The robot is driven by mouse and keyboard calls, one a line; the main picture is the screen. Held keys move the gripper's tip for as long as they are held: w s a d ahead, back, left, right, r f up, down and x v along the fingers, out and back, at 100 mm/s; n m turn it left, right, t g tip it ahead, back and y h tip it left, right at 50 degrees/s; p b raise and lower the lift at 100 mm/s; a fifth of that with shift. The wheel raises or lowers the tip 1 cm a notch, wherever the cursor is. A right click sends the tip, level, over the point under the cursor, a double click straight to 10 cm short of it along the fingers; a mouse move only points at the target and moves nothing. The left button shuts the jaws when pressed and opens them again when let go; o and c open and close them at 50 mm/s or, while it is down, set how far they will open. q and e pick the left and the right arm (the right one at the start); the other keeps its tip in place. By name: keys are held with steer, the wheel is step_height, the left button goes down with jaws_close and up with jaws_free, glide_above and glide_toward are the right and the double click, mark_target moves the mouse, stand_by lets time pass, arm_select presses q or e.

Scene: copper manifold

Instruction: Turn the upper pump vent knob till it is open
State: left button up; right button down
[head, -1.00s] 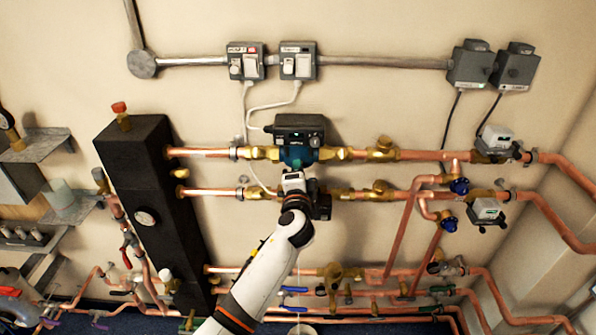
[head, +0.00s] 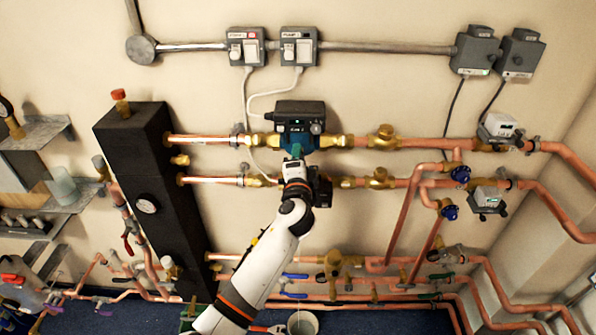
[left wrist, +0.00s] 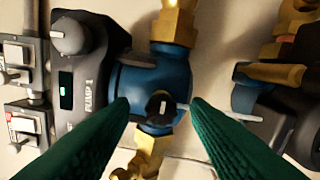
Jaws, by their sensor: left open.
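The upper pump (head: 299,122) sits on the upper copper pipe, with a dark grey head and a blue body. In the left wrist view its blue body (left wrist: 135,88) fills the middle, with a small green light on the dark head. The vent knob (left wrist: 162,106) is a small dark round piece with a pale mark, on the blue body. My left gripper (left wrist: 157,104) is open, its green fingers on either side of the knob; I see gaps, and contact cannot be told. In the head view my left gripper (head: 296,153) covers the knob. My right gripper is out of view.
The lower pump (head: 322,186) is close beside my left wrist, partly hidden. Brass valves (head: 383,137) and copper pipes run right. Two switch boxes (head: 272,46) hang above with white cables. A black column (head: 150,190) stands left. A bucket (head: 303,322) is on the floor.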

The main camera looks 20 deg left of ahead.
arm_select(q)
steer(key=b+v, duration=0.2)
steer(key=v, duration=0.9)
steer(key=s+f+n+g+h+b, duration=0.1)
steer(key=s+f+g, duration=0.2)
steer(key=f, duration=1)
steer(key=s+f+g+h+b, duration=0.15)
steer(key=s+f, duration=0.25)
steer(key=f, duration=1)
steer(key=s+f+n+g+h, duration=0.1)
steer(key=s+f+g+h, duration=0.2)
steer(key=f, duration=1)
steer(key=s+a+f+n+g+b, duration=0.1)
steer(key=s+f+n+g, duration=0.15)
steer(key=s+f, duration=0.65)
steer(key=s+a+f+n+g, duration=0.1)
steer(key=s+a+f+g, duration=0.15)
steer(key=s+f, duration=0.6)
steer(key=s+a+f+n+g, duration=0.1)
steer(key=s+f, duration=0.1)
steer(key=s, duration=0.5)
steer(key=s+a+f+n+g+b, duration=0.1)
steer(key=s+f+n, duration=0.1)
steer(key=s, duration=0.5)
steer(key=s+a+f+n+g, duration=0.1)
steer(key=s+f+n+g, duration=0.1)
steer(key=s, duration=0.6)
steer(key=shift+f, duration=0.9)
